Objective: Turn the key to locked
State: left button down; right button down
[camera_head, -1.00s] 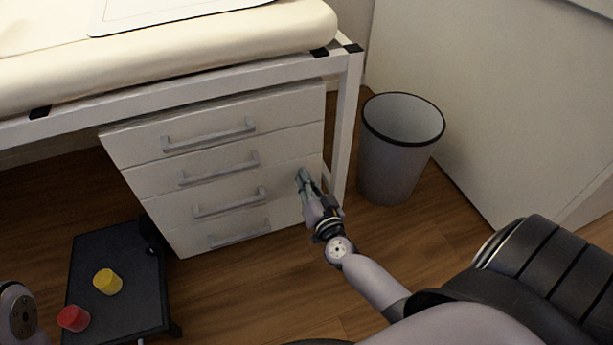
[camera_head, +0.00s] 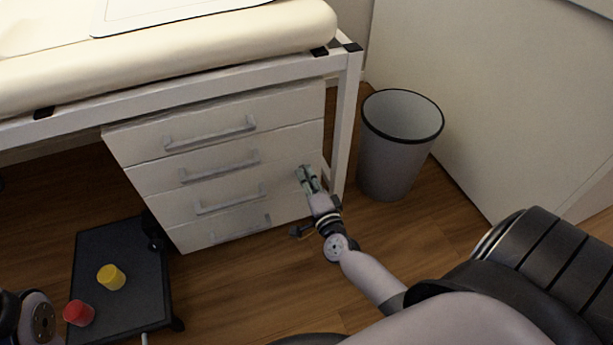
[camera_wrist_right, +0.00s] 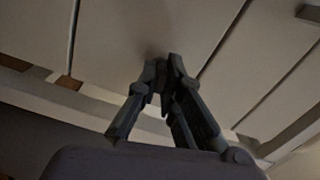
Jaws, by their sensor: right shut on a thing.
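The white drawer cabinet (camera_head: 225,175) stands under the bench, with several drawers shut. My right gripper (camera_head: 304,173) is at the right edge of its front, fingertips against or very near the drawer face. In the right wrist view the fingers (camera_wrist_right: 162,72) are drawn together at the cabinet front (camera_wrist_right: 110,45), shut on the key. The key itself is too small and too hidden by the fingertips to make out, so its angle cannot be told. Part of my left arm shows at the lower left; its gripper is out of view.
A grey waste bin (camera_head: 390,150) stands right of the cabinet, past the white bench leg (camera_head: 346,130). A black low platform (camera_head: 120,250) at the left bears a yellow cup (camera_head: 111,278) and a red cup (camera_head: 79,313).

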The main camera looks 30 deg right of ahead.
jog(key=shift+m, duration=1)
jog(key=c, duration=1.7)
grip_release()
jog(key=shift+s, duration=0.1)
jog(key=v, duration=1.1)
jog(key=shift+s+a, duration=0.2)
jog(key=shift+s, duration=0.2)
